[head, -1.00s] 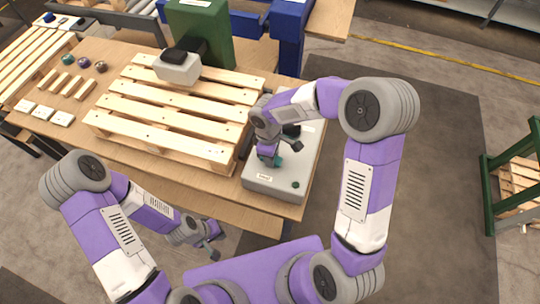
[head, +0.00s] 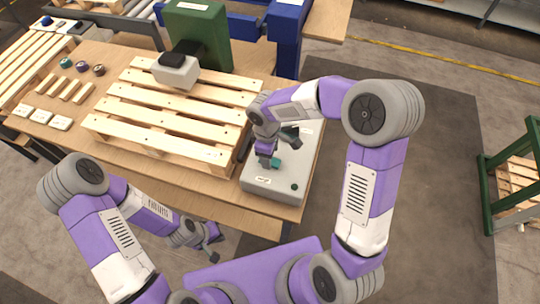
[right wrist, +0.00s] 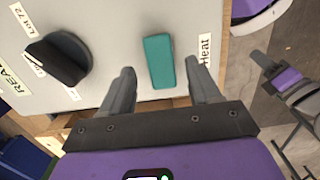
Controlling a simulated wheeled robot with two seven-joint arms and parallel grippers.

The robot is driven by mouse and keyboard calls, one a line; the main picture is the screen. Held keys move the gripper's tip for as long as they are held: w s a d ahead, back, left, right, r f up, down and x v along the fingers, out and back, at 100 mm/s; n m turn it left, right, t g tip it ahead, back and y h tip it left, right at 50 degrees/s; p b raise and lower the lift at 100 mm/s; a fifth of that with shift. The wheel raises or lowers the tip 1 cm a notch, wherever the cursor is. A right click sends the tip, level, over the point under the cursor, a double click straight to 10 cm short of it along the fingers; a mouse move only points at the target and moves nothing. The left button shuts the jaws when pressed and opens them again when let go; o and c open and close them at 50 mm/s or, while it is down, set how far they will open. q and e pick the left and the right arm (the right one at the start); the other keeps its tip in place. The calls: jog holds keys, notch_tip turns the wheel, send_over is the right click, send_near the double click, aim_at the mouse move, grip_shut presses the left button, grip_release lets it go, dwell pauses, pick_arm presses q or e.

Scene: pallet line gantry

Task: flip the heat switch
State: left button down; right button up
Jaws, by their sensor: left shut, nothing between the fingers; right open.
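The heat switch is a teal rocker (right wrist: 159,61) on a grey control box, beside a white label reading "Heat" (right wrist: 204,50) in the right wrist view. A bit of teal (head: 275,163) also shows in the head view, beside my right gripper (head: 268,161). The right gripper is open over the box, its two fingers (right wrist: 162,92) apart on either side of the switch's near end; I cannot tell whether they touch it. My left gripper (head: 213,250) is shut and empty, low in front of the table edge.
The grey control box (head: 262,192) also carries a black knob (right wrist: 58,60) and a dark green button (head: 294,187). A wooden pallet (head: 150,133) lies left of it, with a white-grey block-shaped head (head: 176,72) over its far side. Several small parts lie at the table's left.

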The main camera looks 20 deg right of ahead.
notch_tip(320, 180, up, 5)
jog(key=shift+w+a+r+p, duration=0.1)
jog(key=shift+a+p, duration=0.05)
jog(key=shift+p, duration=0.25)
dwell(0.4)
